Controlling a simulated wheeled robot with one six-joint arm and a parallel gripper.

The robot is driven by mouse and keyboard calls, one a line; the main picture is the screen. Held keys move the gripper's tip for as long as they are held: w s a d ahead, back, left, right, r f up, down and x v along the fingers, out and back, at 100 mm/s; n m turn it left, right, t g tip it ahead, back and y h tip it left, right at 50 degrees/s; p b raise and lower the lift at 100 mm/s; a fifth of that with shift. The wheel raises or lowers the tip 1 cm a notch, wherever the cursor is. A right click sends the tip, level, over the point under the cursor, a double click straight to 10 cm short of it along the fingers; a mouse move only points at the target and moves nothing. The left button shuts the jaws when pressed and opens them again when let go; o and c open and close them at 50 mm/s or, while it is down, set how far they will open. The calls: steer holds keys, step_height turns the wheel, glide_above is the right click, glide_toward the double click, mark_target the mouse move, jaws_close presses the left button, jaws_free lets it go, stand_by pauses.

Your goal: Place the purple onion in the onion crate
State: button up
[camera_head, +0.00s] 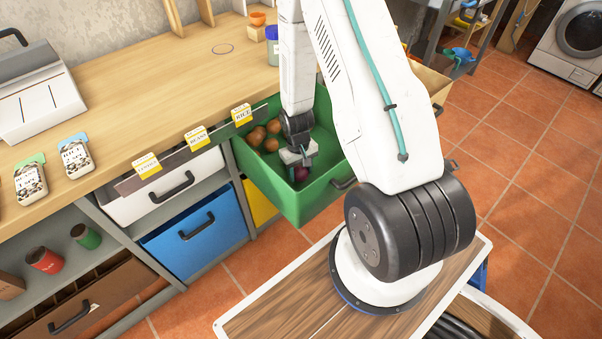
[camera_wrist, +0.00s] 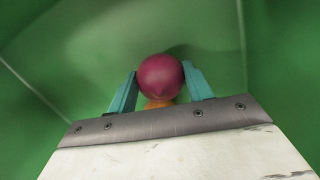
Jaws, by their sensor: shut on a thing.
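The purple onion (camera_wrist: 161,78) is between the two teal fingers of my gripper (camera_wrist: 160,90) in the wrist view. In the head view the onion (camera_head: 301,174) shows at the tip of my gripper (camera_head: 300,166), inside the green crate (camera_head: 317,206). My gripper is shut on the onion, with the crate's green floor and walls around it. Several brown onions (camera_head: 257,137) lie in the crate to the left. An orange-brown thing (camera_wrist: 157,104) shows partly behind the purple onion in the wrist view. I cannot tell whether the purple onion touches the crate floor.
The crate sticks out from under the wooden workbench (camera_head: 130,110). A blue bin (camera_head: 195,231) and a white bin (camera_head: 165,190) are to its left. Yellow label cards (camera_head: 241,114) line the bench edge. Tiled floor (camera_head: 530,190) is open at right.

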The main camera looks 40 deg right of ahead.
steer(key=shift+f, duration=0.85)
steer(key=shift+f, duration=0.15)
steer(key=o, duration=1)
